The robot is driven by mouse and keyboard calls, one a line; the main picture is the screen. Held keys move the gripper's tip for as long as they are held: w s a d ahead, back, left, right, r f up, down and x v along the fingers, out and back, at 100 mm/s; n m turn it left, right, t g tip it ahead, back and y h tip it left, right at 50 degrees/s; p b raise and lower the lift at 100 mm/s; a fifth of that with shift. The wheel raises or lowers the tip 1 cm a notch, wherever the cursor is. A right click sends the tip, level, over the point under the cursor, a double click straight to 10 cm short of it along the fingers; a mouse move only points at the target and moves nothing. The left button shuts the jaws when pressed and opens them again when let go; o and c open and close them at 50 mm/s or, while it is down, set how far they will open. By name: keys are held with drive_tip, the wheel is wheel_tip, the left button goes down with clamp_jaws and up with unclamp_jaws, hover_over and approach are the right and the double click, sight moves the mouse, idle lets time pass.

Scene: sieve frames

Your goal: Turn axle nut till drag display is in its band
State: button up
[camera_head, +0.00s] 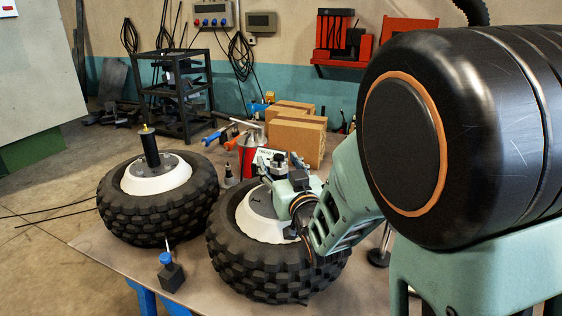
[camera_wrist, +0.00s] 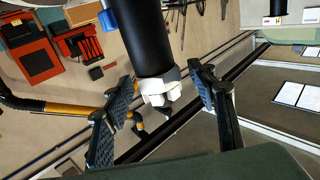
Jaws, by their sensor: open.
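A pale metal nut (camera_wrist: 158,90) sits at the end of a thick black cylinder (camera_wrist: 140,38) in the wrist view. My gripper (camera_wrist: 163,98) is open, with one dark ribbed finger on each side of the nut and a visible gap to it. In the head view my gripper (camera_head: 277,170) is low over the white hub (camera_head: 258,222) of the right wheel (camera_head: 270,268), and my arm hides part of that wheel. The left wheel (camera_head: 128,222) has a black upright axle (camera_head: 151,150) with a brass-coloured tip. I cannot identify the drag display or read any value.
The wheels lie on a brown table (camera_head: 120,255). A black block with a blue knob (camera_head: 170,272) stands at its front. Cardboard boxes (camera_head: 298,137), a red container (camera_head: 247,158) and hand tools lie behind the right wheel. A black rack (camera_head: 182,95) stands at the back.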

sight(279, 159)
wheel_tip(279, 159, up, 10)
drive_tip(key=shift+r, duration=0.1)
idle(0.4)
